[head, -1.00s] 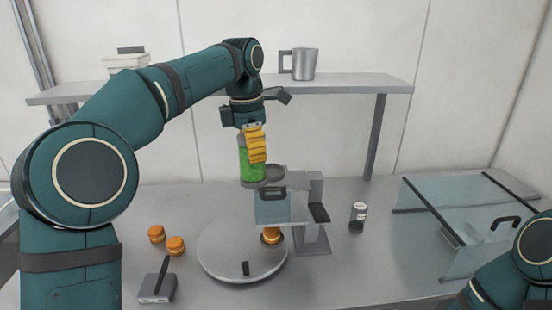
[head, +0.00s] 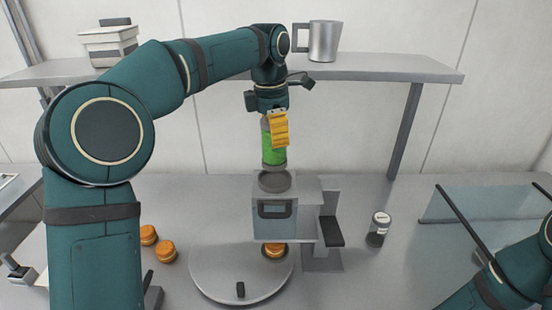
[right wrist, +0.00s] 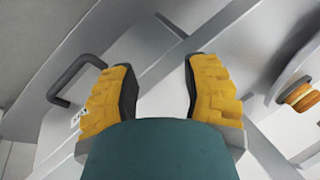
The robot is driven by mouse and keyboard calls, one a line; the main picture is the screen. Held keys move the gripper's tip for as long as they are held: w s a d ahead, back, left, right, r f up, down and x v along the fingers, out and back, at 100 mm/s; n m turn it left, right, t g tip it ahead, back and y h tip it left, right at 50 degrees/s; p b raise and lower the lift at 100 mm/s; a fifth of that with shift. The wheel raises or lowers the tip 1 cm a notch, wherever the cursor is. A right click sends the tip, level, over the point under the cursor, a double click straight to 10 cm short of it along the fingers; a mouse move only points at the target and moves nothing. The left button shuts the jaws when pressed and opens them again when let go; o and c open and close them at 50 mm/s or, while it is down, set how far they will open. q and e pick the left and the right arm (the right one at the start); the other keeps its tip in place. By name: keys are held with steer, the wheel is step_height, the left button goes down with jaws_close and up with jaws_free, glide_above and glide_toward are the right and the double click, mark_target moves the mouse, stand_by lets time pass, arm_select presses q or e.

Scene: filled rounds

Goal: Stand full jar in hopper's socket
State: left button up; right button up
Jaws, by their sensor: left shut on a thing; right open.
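A jar filled with green (head: 273,148) is upright in my left gripper (head: 279,130), whose yellow fingers are shut on its side. The jar hangs just above the hopper's round dark socket (head: 274,182), with a small gap showing between its base and the socket. The hopper (head: 262,228) is a grey block with a glassy front panel on a stand. My right gripper (right wrist: 157,78) shows only in the right wrist view; its yellow fingers are apart with nothing between them.
A small dark jar (head: 378,229) stands at right, near a glass-topped case (head: 468,204). A shelf (head: 390,68) behind carries a mug (head: 324,41).

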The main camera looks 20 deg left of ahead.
mark_target(275, 153)
arm_select(q)
steer(key=shift+w+f, duration=0.1)
steer(key=shift+f, duration=2.45)
steer(key=shift+f+b, duration=0.1)
steer(key=shift+b, duration=0.2)
steer(key=o, duration=1.4)
steer(key=r, duration=0.4)
steer(key=r+p, duration=0.1)
steer(key=r, duration=0.7)
steer(key=shift+s+a+r+p, duration=0.15)
steer(key=shift+s+a+p, duration=0.1)
steer(key=shift+a+p, duration=0.15)
